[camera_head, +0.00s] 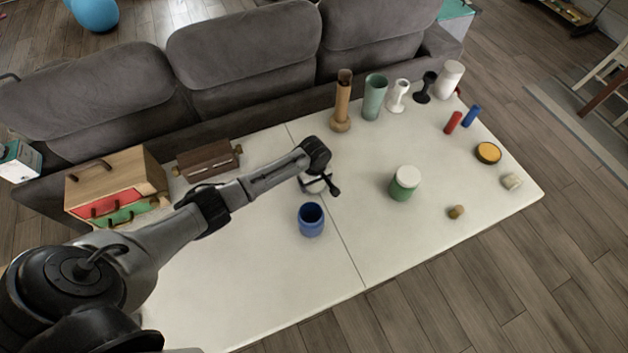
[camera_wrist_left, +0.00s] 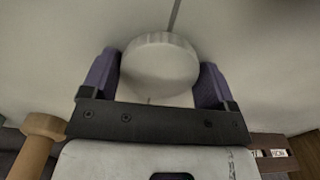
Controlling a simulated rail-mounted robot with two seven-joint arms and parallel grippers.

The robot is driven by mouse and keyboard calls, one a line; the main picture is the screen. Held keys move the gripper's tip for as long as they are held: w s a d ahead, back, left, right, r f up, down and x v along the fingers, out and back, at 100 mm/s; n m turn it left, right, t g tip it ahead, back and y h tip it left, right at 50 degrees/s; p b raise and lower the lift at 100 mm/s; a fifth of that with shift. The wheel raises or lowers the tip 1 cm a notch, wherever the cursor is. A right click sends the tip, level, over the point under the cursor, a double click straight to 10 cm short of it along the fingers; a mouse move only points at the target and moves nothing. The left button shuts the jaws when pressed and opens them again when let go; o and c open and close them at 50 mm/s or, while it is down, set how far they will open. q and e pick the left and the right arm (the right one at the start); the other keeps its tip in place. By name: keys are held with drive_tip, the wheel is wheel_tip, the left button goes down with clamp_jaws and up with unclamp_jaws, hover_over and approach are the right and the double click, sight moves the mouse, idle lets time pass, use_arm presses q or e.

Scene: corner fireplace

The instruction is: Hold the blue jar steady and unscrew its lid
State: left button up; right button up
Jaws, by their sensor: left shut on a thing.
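The blue jar (camera_head: 311,221) stands upright on the white table, and its dark open mouth shows with no lid on it. My left gripper (camera_head: 322,188) is just behind the jar, apart from it. In the left wrist view my left gripper (camera_wrist_left: 158,80) has its purple fingers shut on a round white lid (camera_wrist_left: 160,62) with a ridged edge. In the head view the wrist largely hides the lid. Nothing holds the jar. My right gripper is in neither view.
A green jar with a white lid (camera_head: 404,184) stands to the right on the table (camera_head: 300,280). Vases and candle holders line the back, including a wooden one (camera_head: 342,103). A drawer box (camera_head: 118,185) and a brown box (camera_head: 208,160) are at left. A grey sofa (camera_head: 240,60) stands behind.

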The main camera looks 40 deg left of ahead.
use_arm(q)
drive_tip(key=shift+s+a+f, duration=0.1)
drive_tip(key=shift+s+f, duration=0.15)
drive_tip(key=shift+f, duration=0.45)
drive_tip(key=o, duration=0.7)
drive_tip(key=shift+c, duration=0.2)
drive_tip(key=shift+o, duration=1.2)
drive_tip(key=shift+w, duration=0.3)
drive_tip(key=shift+s, duration=0.1)
drive_tip(key=shift+r, duration=0.25)
wheel_tip(320, 180, up, 13)
drive_tip(key=p, duration=0.3)
drive_tip(key=shift+r, duration=0.15)
